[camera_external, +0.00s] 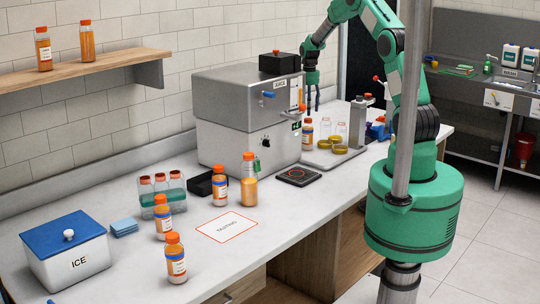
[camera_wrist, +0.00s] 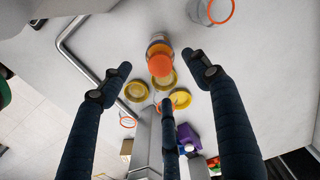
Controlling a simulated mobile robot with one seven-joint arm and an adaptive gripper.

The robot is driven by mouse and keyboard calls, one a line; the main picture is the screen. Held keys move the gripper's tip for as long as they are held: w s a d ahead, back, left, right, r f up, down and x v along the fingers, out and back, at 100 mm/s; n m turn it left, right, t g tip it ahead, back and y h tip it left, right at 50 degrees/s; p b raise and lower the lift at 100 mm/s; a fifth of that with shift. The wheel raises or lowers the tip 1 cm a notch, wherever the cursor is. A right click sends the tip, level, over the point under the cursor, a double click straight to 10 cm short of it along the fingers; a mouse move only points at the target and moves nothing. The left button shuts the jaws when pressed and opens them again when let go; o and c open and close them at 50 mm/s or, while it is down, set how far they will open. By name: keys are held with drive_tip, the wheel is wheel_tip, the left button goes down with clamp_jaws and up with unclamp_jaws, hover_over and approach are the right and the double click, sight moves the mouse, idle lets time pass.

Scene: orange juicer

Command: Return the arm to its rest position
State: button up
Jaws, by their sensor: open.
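My green arm reaches up over the counter (camera_external: 120,221) from its base at the right of the external view. My gripper (camera_external: 314,104) points down beside the juicer (camera_external: 245,112), above the tray at its right side. In the wrist view my gripper (camera_wrist: 160,90) has its dark fingers spread wide, with nothing between them in its grasp. An orange-capped bottle (camera_wrist: 159,61) stands beyond the fingertips, apart from them. That bottle also shows in the external view (camera_external: 307,134), upright beside the juicer.
Yellow lids (camera_external: 320,144) and clear empty jars lie near the gripper. Filled bottles (camera_external: 220,186), a bottle rack, an ice box (camera_external: 66,254) and a paper mat (camera_external: 227,227) occupy the counter's left part. A grey post crosses in front of my arm. A wall shelf (camera_external: 85,66) hangs at left.

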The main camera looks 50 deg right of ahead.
drive_tip(key=shift+r, duration=0.15)
drive_tip(key=shift+s+r, duration=0.1)
drive_tip(key=shift+r, duration=0.25)
drive_tip(key=s+a+r+n+h+p, duration=0.15)
drive_tip(key=s+r, duration=0.25)
drive_tip(key=r, duration=0.5)
drive_tip(key=s+a+r+n, duration=0.1)
drive_tip(key=s+r+n, duration=0.25)
drive_tip(key=r, duration=0.45)
drive_tip(key=s+a+r+n+t, duration=0.2)
drive_tip(key=s+a+r, duration=0.5)
drive_tip(key=a+r, duration=0.15)
drive_tip(key=s+a+r+n+t+y+b, duration=0.1)
drive_tip(key=s+a+n, duration=0.8)
drive_tip(key=s+a, duration=1.4)
drive_tip(key=s+r+t+b, duration=0.1)
drive_tip(key=s+t, duration=0.1)
drive_tip(key=s, duration=0.1)
drive_tip(key=shift+s+a+r+t+b, duration=0.2)
drive_tip(key=shift+s+a+t+b, duration=0.1)
drive_tip(key=shift+b, duration=0.1)
drive_tip(key=shift+o, duration=0.5)
drive_tip(key=shift+w+y, duration=0.1)
drive_tip(key=shift+y, duration=0.15)
